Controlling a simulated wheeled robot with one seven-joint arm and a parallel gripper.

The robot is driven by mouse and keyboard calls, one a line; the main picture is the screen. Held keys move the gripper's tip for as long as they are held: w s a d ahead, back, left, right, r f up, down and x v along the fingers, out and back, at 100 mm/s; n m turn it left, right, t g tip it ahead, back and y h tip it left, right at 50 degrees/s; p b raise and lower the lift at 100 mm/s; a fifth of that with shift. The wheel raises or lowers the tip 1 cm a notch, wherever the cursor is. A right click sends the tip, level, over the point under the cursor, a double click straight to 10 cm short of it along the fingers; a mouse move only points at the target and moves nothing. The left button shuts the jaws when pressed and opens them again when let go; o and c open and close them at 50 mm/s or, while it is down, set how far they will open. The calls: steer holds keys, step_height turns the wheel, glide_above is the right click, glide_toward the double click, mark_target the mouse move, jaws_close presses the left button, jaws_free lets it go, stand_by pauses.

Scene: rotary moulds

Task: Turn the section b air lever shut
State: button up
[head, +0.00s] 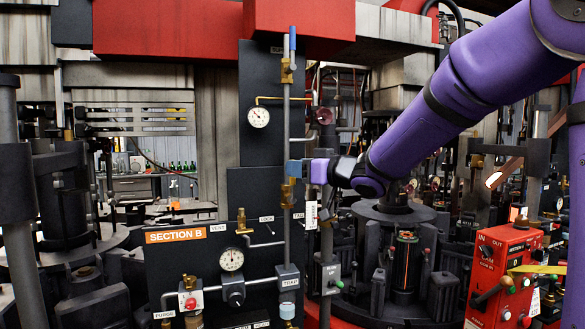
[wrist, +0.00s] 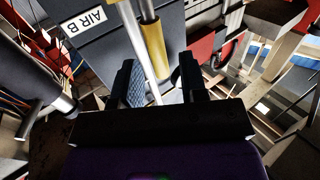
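In the head view a dark panel carries an orange SECTION B sign (head: 176,236) and a vertical grey pipe. A blue-handled lever (head: 292,42) stands upright at the pipe's top, by a brass valve (head: 287,72). Another brass valve (head: 287,193) sits lower, just below my gripper (head: 293,172), which comes in from the right across the pipe. In the wrist view an AIR B label (wrist: 86,21) is on the panel, beside a grey pipe and a yellow brass piece (wrist: 154,48). My gripper's dark fingers (wrist: 160,82) are apart there, with pipe showing between them. Contact cannot be told.
A gauge (head: 259,118) is left of the pipe, and a second gauge (head: 231,259) is lower with PURGE and TRAP fittings. A red overhead beam (head: 170,27) crosses above. A red IN/OUT control box (head: 505,270) and dark moulds crowd the right.

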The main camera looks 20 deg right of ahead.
steer(key=shift+x, duration=1.15)
jaws_close()
